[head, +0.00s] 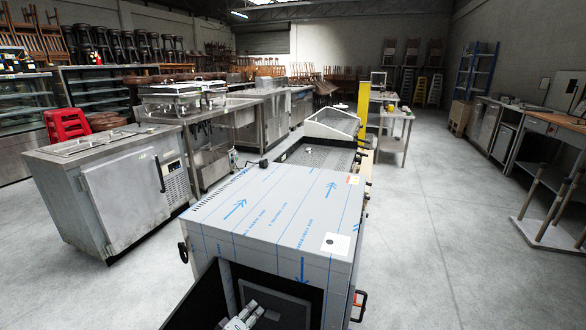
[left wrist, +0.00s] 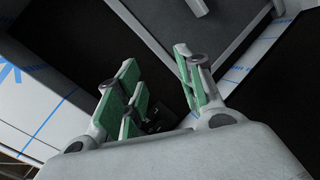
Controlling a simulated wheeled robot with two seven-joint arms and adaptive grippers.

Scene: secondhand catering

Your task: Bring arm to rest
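My left gripper (head: 243,316) shows at the bottom edge of the head view, in front of the dark open front of a film-covered steel appliance (head: 270,215). In the left wrist view its green-padded fingers (left wrist: 158,72) stand apart with nothing between them. Past the fingertips are a dark cavity and a grey panel (left wrist: 215,45). I cannot tell whether the fingers touch the appliance. Most of the left arm is out of view. My right gripper is in neither view.
The appliance's black door (head: 196,300) stands open at the left of the gripper. A steel counter fridge (head: 120,195) stands to the left. Open concrete floor (head: 430,240) lies to the right, with a trolley-like stand (head: 548,236) farther right.

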